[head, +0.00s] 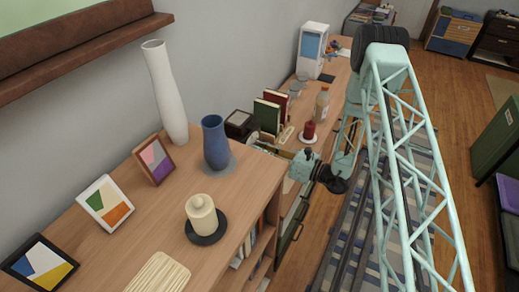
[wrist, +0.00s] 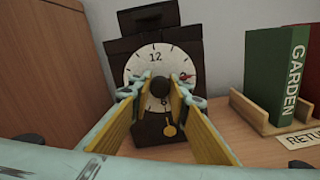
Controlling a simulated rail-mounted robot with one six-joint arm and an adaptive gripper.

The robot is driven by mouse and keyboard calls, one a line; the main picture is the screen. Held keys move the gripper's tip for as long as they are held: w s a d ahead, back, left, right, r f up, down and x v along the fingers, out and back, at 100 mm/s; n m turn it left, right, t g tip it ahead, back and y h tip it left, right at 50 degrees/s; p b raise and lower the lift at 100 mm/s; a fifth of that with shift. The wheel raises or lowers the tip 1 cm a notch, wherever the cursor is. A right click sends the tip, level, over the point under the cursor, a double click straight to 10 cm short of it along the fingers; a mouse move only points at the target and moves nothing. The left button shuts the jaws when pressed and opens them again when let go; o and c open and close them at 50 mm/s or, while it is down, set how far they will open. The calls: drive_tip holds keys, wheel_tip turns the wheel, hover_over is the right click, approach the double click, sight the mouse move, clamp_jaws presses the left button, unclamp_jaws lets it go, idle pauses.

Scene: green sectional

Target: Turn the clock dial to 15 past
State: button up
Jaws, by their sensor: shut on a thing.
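The dark clock (wrist: 155,20) stands upright straight ahead in the wrist view, with a round white dial (wrist: 135,67) and a gold pendulum (wrist: 169,129) below. A 12 shows at the top of the dial and a 6 near the bottom. A red pointer tip (wrist: 187,77) shows at the right side, near the 3 o'clock position. My gripper (wrist: 160,92), with yellow pads, is shut on the dark round knob (wrist: 160,86) at the dial's middle. The fingers cover part of the lower dial. In the head view my arm reaches over the shelf edge.
A green book (wrist: 272,75) and a red book stand in a wooden holder (wrist: 262,108) right of the clock. A wooden panel (wrist: 50,60) rises at the left. In the head view a bottle (head: 321,103) and a red candle (head: 309,130) stand near my arm.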

drive_tip(key=o, duration=0.8)
drive_tip(key=shift+o, duration=0.2)
drive_tip(key=shift+d, duration=0.1)
drive_tip(key=v, duration=1.1)
drive_tip(key=shift+s+d, duration=0.2)
drive_tip(key=shift+d, duration=0.15)
idle(0.5)
